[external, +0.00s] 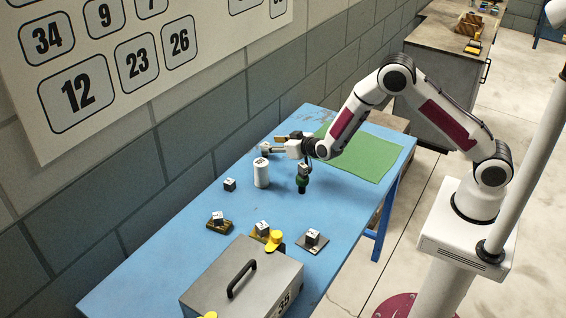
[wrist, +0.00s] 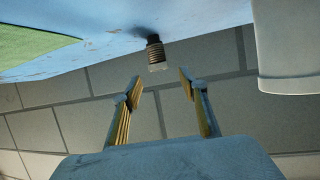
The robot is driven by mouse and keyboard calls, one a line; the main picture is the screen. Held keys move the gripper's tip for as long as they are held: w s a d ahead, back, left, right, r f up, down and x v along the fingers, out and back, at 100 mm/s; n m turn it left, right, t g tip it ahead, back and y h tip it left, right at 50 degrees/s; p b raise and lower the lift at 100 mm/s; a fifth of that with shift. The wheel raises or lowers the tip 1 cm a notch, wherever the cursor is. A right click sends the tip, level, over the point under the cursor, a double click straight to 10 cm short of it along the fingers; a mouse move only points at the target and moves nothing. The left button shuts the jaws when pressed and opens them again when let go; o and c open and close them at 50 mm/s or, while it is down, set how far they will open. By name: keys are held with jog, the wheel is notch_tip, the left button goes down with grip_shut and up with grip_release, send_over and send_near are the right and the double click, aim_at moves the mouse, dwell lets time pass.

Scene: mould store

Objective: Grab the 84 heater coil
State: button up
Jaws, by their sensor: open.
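A small ridged coil-like piece (wrist: 155,54) with a pale tip stands out from the blue table surface in the wrist view, ahead of my gripper (wrist: 158,84). It looks like the heater coil, but no 84 is readable on it. My fingers are open, one on each side of its line, and the piece is beyond their tips, apart from them. In the external view my gripper (external: 266,150) is low over the far part of the table, near the wall. I cannot make out the coil there.
A white cylinder (external: 261,174) stands close to my gripper; it also shows at right in the wrist view (wrist: 287,45). A dark green post (external: 302,184) is under my wrist. Several numbered cubes, a grey handled box (external: 215,288) and a green mat (external: 366,154) share the blue table (external: 165,250).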

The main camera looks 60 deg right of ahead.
jog(key=shift+w+f, duration=0.1)
jog(key=shift+f, duration=0.4)
jog(key=shift+x, duration=2.35)
grip_shut()
